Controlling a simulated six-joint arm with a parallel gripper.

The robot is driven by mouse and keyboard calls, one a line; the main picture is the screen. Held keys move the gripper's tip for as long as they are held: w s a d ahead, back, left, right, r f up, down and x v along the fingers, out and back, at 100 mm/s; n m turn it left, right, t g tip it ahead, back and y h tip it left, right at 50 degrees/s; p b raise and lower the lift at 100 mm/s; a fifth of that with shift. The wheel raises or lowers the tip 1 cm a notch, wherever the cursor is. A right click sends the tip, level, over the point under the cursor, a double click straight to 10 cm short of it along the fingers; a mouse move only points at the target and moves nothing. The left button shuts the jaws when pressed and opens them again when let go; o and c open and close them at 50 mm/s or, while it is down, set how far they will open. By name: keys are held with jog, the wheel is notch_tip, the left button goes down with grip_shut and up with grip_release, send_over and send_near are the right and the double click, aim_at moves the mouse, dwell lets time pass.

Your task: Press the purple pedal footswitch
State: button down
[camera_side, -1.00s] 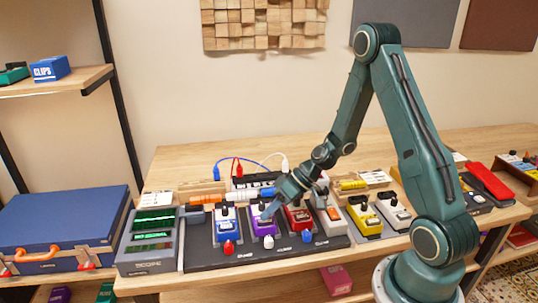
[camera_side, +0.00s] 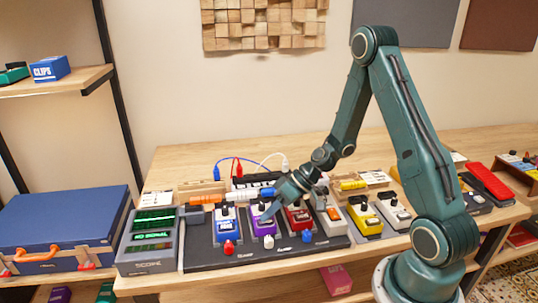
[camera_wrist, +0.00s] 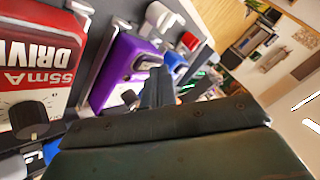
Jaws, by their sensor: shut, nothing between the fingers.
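The purple pedal (camera_side: 263,226) stands on the dark pedalboard (camera_side: 200,257), between a blue pedal (camera_side: 227,232) and a red pedal (camera_side: 297,219). My gripper (camera_side: 268,215) is shut and empty, its tip low over the purple pedal's top, near its middle. I cannot tell whether the tip touches the pedal. In the wrist view the purple pedal (camera_wrist: 122,68) lies just ahead and to the left of my dark finger tips (camera_wrist: 157,85). The fingers and wrist hide part of it.
A scope (camera_side: 150,242) reading "NO SIGNAL" stands left of the board. White and yellow pedals stand to the right. Cables (camera_side: 238,166) rise behind the board. A blue case (camera_side: 62,225) is at the far left.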

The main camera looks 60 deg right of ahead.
aim_at(270, 221)
jog(key=shift+f, duration=0.2)
dwell(0.3)
jog(key=shift+r, duration=0.9)
jog(key=shift+r, duration=0.15)
jog(key=shift+r, duration=2.35)
jog(key=shift+r, duration=0.1)
